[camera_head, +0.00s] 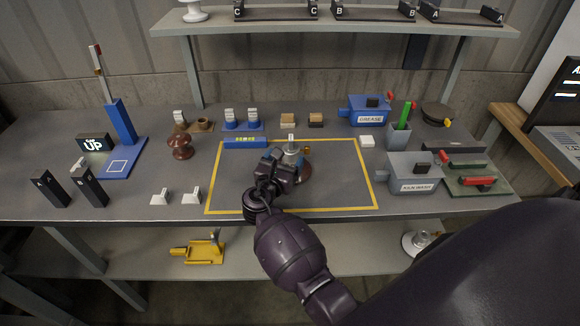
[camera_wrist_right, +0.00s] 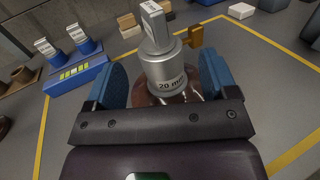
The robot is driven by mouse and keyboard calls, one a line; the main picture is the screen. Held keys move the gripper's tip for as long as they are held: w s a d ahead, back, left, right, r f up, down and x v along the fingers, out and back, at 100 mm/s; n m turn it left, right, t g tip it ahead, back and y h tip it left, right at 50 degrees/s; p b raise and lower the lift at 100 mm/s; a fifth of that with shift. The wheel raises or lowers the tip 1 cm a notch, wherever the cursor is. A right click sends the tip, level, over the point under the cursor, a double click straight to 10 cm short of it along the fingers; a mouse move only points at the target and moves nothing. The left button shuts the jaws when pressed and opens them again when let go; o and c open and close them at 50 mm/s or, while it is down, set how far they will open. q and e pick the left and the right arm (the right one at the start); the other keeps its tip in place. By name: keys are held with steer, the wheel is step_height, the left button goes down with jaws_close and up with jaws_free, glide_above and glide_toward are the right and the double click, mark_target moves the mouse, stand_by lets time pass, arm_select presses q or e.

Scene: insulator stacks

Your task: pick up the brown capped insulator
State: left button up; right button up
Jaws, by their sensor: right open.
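The brown capped insulator (camera_head: 291,154) stands upright inside the yellow outline on the table, with a silver metal cap and a flat tab on top. It also shows in the right wrist view (camera_wrist_right: 165,68), its cap marked "20" and its brown body low behind the gripper. My right gripper (camera_head: 278,167) is open, close in front of it in the head view. In the right wrist view its two blue fingers are on either side of the insulator; I cannot tell whether they touch it. The gripper hides part of the brown body. My left gripper is not in view.
A second brown insulator (camera_head: 180,146) stands left of the outline. A blue rack (camera_head: 244,142) with white-topped parts is behind. A blue grease box (camera_head: 368,110), a grey box (camera_head: 413,172) and a cup with a green item (camera_head: 398,136) stand right. The outlined area's right side is clear.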

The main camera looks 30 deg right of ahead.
steer(key=shift+x, duration=1.2)
jaws_close()
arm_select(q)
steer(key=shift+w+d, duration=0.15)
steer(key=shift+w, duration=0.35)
